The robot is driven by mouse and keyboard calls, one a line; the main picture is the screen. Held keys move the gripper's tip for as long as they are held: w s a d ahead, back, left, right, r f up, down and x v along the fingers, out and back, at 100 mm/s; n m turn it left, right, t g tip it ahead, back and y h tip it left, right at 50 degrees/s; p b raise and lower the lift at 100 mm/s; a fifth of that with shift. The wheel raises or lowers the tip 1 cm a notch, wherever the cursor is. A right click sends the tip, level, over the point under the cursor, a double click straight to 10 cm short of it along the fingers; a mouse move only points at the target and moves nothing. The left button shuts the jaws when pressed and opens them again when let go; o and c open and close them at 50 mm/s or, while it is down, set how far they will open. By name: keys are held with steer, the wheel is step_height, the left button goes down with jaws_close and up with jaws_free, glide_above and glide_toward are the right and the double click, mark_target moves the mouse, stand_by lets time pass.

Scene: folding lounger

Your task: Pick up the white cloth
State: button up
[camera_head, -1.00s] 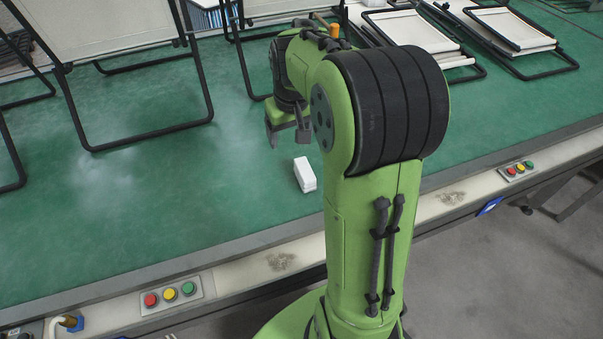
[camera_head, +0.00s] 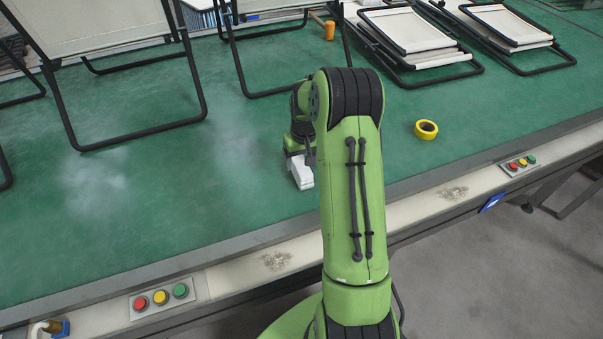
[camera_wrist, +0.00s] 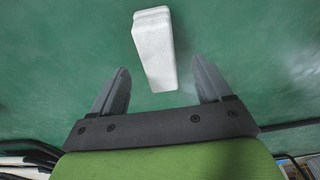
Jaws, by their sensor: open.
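The white cloth (camera_head: 301,174) is a small folded block on the green worktop, left of my arm in the head view. My gripper (camera_head: 300,160) is low beside and partly in front of it, and the arm hides some of that area. In the wrist view the cloth (camera_wrist: 154,48) lies ahead, with its near end between the two grey fingertips of my gripper (camera_wrist: 162,75). The fingers are spread apart, with a gap on each side of the cloth. I cannot tell the exact height of the fingers above the worktop.
A yellow tape roll (camera_head: 426,130) lies on the worktop to the right. Folded lounger frames (camera_head: 412,32) lie at the back right, and upright ones (camera_head: 110,140) stand at the left. Button panels (camera_head: 160,298) line the front edge.

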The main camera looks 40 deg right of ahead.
mark_target(302, 165)
steer(key=f, duration=0.4)
steer(key=shift+w+d+b, duration=0.15)
steer(key=shift+w+b, duration=0.15)
steer(key=shift+b, duration=0.1)
steer(key=shift+r, duration=0.15)
steer(key=shift+c, duration=0.4)
steer(key=c, duration=1)
steer(key=shift+o, duration=0.2)
step_height(302, 165, up, 10)
steer(key=p, duration=0.2)
steer(key=shift+p, duration=0.35)
